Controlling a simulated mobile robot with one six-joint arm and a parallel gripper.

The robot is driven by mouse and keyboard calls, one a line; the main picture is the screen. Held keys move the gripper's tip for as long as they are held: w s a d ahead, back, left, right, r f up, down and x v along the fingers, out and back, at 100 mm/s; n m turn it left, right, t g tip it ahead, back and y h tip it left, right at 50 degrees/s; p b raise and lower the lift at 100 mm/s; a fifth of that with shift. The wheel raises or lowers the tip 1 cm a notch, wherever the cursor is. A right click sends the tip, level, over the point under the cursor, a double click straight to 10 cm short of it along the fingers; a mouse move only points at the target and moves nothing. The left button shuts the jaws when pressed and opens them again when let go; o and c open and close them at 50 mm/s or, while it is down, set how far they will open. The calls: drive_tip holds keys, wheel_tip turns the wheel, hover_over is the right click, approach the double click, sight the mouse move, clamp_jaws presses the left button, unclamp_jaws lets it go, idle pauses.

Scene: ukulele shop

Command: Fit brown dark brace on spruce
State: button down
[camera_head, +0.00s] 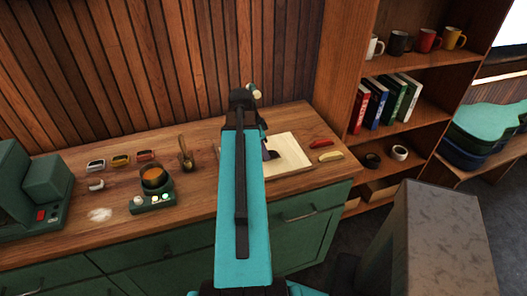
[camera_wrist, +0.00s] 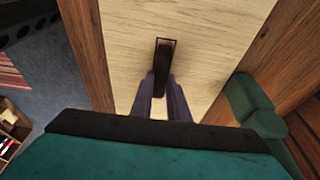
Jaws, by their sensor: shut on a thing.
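The pale spruce board (camera_head: 290,150) lies on the bench, to the right of my arm in the head view. It fills most of the wrist view (camera_wrist: 205,45). My gripper (camera_wrist: 162,88) is shut on the dark brown brace (camera_wrist: 161,68), which points away from the fingers over the spruce. A thin dark outline shows around the brace's far end. I cannot tell whether the brace touches the board. In the head view, my gripper (camera_head: 268,154) is over the left part of the board, and my arm hides part of it.
A bookshelf (camera_head: 400,110) stands at the right.

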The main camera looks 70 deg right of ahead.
idle(0.3)
drive_tip(key=c, duration=1.4)
unclamp_jaws()
drive_tip(key=shift+o, duration=0.2)
drive_tip(key=shift+r, duration=0.15)
drive_tip(key=shift+r+p, duration=2.2)
drive_tip(key=shift+r, duration=1.2)
